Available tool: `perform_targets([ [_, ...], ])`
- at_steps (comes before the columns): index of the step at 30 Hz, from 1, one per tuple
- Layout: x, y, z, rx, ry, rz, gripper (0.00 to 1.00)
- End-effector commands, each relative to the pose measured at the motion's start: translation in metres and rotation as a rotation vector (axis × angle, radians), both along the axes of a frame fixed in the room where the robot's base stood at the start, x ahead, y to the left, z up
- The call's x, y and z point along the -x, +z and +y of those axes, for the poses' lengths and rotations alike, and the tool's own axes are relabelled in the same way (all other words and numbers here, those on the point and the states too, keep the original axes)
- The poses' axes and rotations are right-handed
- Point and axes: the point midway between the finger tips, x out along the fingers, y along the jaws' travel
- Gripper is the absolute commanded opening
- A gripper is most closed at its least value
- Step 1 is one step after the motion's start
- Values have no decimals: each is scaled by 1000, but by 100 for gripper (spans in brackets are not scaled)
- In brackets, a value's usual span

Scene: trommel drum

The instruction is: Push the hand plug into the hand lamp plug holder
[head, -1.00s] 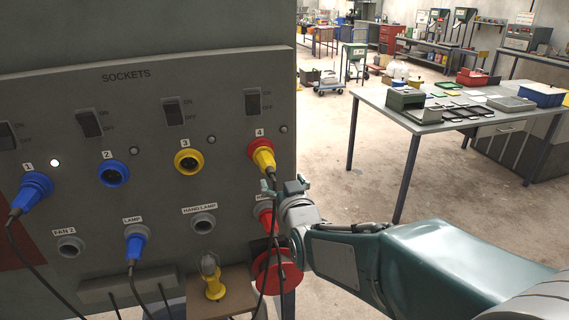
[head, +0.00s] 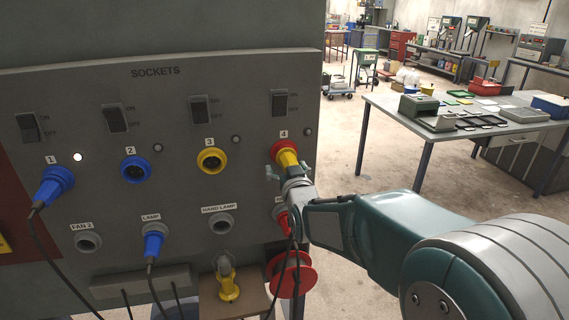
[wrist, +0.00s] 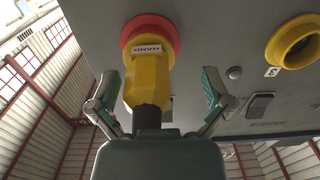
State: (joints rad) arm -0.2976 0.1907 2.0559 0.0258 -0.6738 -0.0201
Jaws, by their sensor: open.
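The hand plug is yellow and labelled HAND (wrist: 148,75). It sits in the red socket 4 (wrist: 133,28) on the panel, and its yellow body also shows in the head view (head: 287,157). My gripper (wrist: 160,84) is open, with one finger on each side of the plug in the wrist view; gaps show at both sides. In the head view my gripper (head: 284,178) is just below the plug and partly hides its lower end. The hand lamp plug holder (head: 221,222) is an empty grey ring below socket 3.
Socket 3 (head: 212,161) is an empty yellow ring beside socket 4. Blue plugs sit at socket 1 (head: 56,185) and the lamp holder (head: 153,241). A red plug (head: 281,216), a red disc (head: 291,275) and hanging cables are below my gripper. A table (head: 385,103) stands at the right.

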Motion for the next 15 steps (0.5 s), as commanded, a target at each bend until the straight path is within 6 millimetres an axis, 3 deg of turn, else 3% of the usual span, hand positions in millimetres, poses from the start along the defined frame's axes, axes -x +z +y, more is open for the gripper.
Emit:
perform_targets([
  [6, -17, 3, 0, -4, -2, -5, 100],
  [15, -24, -3, 5, 1, -5, 2, 100],
])
